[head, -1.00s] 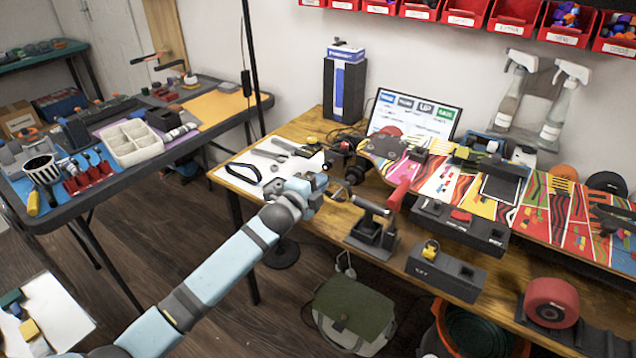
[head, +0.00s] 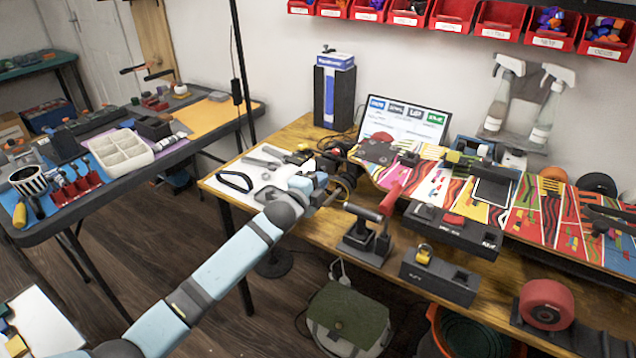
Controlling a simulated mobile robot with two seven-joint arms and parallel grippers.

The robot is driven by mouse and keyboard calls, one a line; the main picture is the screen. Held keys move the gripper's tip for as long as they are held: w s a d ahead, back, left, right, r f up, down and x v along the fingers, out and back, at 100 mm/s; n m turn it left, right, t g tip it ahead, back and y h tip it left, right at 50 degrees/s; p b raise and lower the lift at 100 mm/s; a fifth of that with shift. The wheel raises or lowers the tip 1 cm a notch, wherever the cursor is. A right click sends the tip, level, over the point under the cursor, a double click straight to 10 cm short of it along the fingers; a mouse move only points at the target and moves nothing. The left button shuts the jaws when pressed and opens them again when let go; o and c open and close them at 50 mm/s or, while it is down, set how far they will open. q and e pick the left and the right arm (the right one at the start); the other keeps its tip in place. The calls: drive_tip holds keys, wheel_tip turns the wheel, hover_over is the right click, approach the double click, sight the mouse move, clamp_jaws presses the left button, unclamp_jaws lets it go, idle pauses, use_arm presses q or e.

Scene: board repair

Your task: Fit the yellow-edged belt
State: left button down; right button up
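My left gripper (head: 328,192) is over the front left part of the wooden workbench (head: 312,225). A thin loop with a yellowish edge (head: 347,187) shows at its fingertips; it looks like the yellow-edged belt, but I cannot tell whether the fingers hold it. The fingers are too small and partly hidden to judge. A plain black belt loop (head: 235,181) lies on the white mat to the left. The colourful skateboard deck (head: 450,190) lies along the bench, with dark wheel and drive parts (head: 338,158) at its left end. My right gripper is not in view.
A black stand with a roller (head: 366,235) is at the bench front, beside a long black holder (head: 452,230) and a smaller black block with a yellow part (head: 438,275). A red wheel (head: 547,305) is at the right. A screen (head: 402,122) stands behind.

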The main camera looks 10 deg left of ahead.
use_arm(q)
drive_tip(key=shift+p, duration=0.55)
idle(0.8)
idle(0.3)
drive_tip(key=shift+b+x, duration=0.6)
drive_tip(key=shift+x, duration=0.8)
drive_tip(key=shift+p, duration=0.5)
drive_tip(key=shift+w, duration=0.1)
idle(0.6)
drive_tip(key=c, duration=1.3)
unclamp_jaws()
drive_tip(key=shift+c, duration=0.9)
